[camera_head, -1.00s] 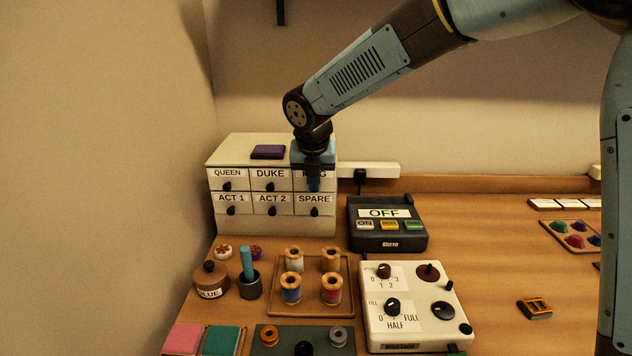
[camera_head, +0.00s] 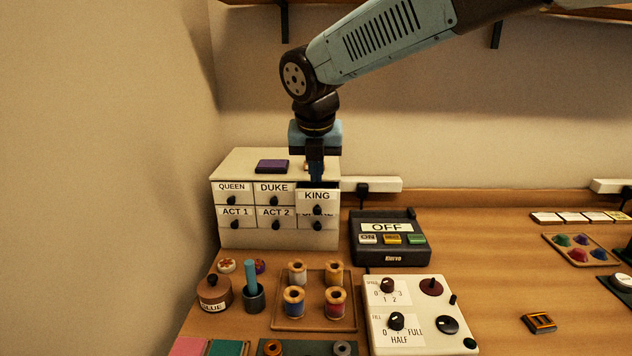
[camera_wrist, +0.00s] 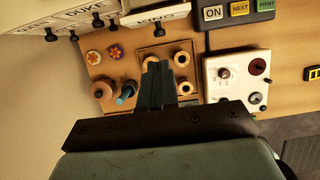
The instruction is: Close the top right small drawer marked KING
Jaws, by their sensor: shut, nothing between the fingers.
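The KING drawer (camera_head: 317,197) is at the top right of the white small-drawer cabinet (camera_head: 225,165). It stands pulled out, its front ahead of the DUKE front and covering part of the SPARE label, with a dark opening behind it. Its front also shows at the top of the wrist view (camera_wrist: 160,16). My gripper (camera_head: 316,178) is shut and empty, pointing down above the KING drawer. In the head view its fingertips end near the dark opening behind the front. I cannot tell if they touch the drawer. The wrist view shows the fingers (camera_wrist: 157,68) together.
The QUEEN (camera_head: 232,188), DUKE (camera_head: 273,188), ACT 1 and ACT 2 fronts look shut. A purple block (camera_head: 272,166) lies on the cabinet. A dark OFF device (camera_head: 388,253) stands close right. A spool tray (camera_head: 313,322) and a glue pot (camera_head: 214,293) stand in front.

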